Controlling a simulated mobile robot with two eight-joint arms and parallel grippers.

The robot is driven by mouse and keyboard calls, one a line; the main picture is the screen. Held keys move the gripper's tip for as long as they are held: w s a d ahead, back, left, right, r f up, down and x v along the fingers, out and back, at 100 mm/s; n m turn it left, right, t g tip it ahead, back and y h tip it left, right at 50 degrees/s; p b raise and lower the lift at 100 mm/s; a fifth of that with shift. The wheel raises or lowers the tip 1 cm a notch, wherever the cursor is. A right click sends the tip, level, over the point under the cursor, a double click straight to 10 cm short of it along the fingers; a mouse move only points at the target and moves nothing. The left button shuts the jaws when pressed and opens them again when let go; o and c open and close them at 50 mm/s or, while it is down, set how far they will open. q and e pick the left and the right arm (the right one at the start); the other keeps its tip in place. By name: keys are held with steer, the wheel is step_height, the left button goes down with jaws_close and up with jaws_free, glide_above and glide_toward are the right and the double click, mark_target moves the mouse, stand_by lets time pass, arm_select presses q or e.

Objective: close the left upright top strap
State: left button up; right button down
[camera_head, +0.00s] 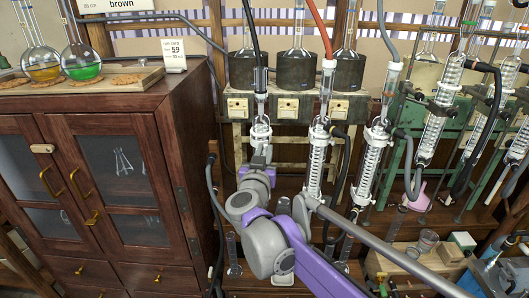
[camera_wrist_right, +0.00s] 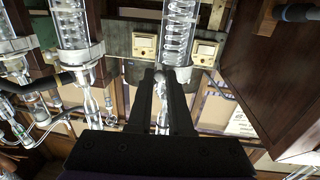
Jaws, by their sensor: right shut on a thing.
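The left upright condenser is a glass column whose upper part (camera_head: 261,106) shows below the mantles in the head view; its lower part is hidden by my right arm. A white collar (camera_head: 261,131) is around it, just above my right gripper (camera_head: 258,160). In the right wrist view, a coiled glass column (camera_wrist_right: 180,30) stands beyond the fingertips. The two dark fingers of the gripper (camera_wrist_right: 163,82) are close together, with a narrow pale, glassy piece (camera_wrist_right: 161,106) between them. I cannot tell whether this is the top strap or the strap's exact state. My left gripper is out of view.
Another upright condenser (camera_head: 317,165) and a tilted one (camera_head: 371,160) stand to the right, with dark hoses around them. Dark mantles (camera_head: 298,71) with flasks sit behind. A wooden cabinet (camera_head: 140,100) blocks the left. A wooden box (camera_head: 425,262) lies lower right.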

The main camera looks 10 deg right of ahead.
steer(key=shift+d, duration=0.1)
steer(key=n+y, duration=0.1)
steer(key=d+t+y+p, duration=0.1)
steer(key=d+n+y+p, duration=0.1)
steer(key=shift+w+r+n+y, duration=0.3)
steer(key=shift+w+y, duration=0.1)
steer(key=shift+f+y+p, duration=0.2)
steer(key=shift+y+p, duration=0.1)
steer(key=shift+a+f, duration=0.1)
steer(key=c, duration=0.8)
jaws_free()
steer(key=shift+c, duration=0.2)
